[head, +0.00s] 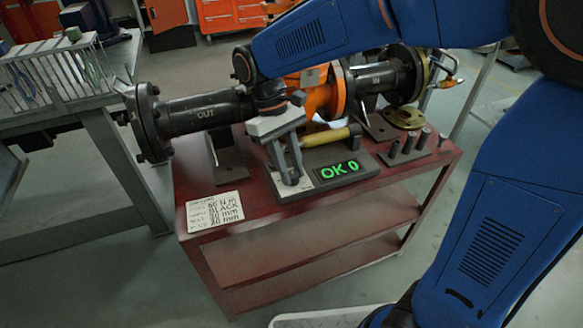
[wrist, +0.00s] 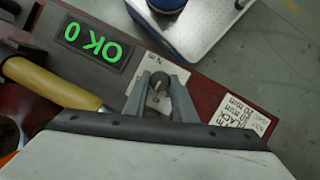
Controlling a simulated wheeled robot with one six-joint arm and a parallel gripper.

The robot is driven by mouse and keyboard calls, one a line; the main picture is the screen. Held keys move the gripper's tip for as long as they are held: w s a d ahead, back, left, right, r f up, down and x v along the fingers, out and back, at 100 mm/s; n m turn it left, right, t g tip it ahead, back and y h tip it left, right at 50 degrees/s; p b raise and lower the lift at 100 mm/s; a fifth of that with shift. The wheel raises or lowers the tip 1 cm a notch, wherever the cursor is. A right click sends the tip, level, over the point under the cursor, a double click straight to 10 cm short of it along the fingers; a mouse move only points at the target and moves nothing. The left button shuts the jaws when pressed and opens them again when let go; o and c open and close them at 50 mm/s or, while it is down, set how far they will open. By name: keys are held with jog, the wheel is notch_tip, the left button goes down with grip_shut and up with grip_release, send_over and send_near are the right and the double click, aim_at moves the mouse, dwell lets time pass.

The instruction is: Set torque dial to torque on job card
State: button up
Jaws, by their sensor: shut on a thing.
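My gripper (head: 290,178) points down at the front left of the grey tester base (head: 318,187). In the wrist view my gripper (wrist: 160,90) is shut on the small dark torque dial (wrist: 158,79), one finger on each side. A white scale plate (wrist: 151,64) lies around the dial; its marks are too small and partly covered to read. In the head view my fingers mostly hide the dial. The green display (head: 340,170) reads "OK 0". The job card (head: 214,211) lies at the cart's front left; its top line seems to read 60 Nm, with BLACK below.
A yellow-handled tool (head: 325,137) lies across the tester behind my gripper. The black pipe marked OUT (head: 205,113) and orange valve (head: 318,100) stand behind. Several dark sockets (head: 408,145) stand to the right. The red cart top (head: 260,212) is clear at the front.

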jog(key=n+t, duration=0.1)
jog(key=n, duration=0.1)
jog(key=n+h, duration=0.1)
jog(key=n, duration=0.2)
jog(key=n+t, duration=0.1)
jog(key=n, duration=0.1)
jog(key=shift+s+a+t, duration=0.15)
jog(key=shift+s+t, duration=0.1)
jog(key=shift+t, duration=0.05)
jog(key=n+t, duration=0.1)
jog(key=n, duration=0.2)
jog(key=n+t, duration=0.1)
jog(key=n, duration=0.2)
jog(key=shift+s+n+h, duration=0.2)
jog(key=shift+n+h, duration=0.1)
jog(key=shift+n, duration=0.1)
jog(key=shift+t, duration=0.3)
jog(key=o, duration=0.8)
jog(key=shift+c, duration=0.2)
jog(key=v, duration=1.7)
jog(key=shift+r, duration=0.25)
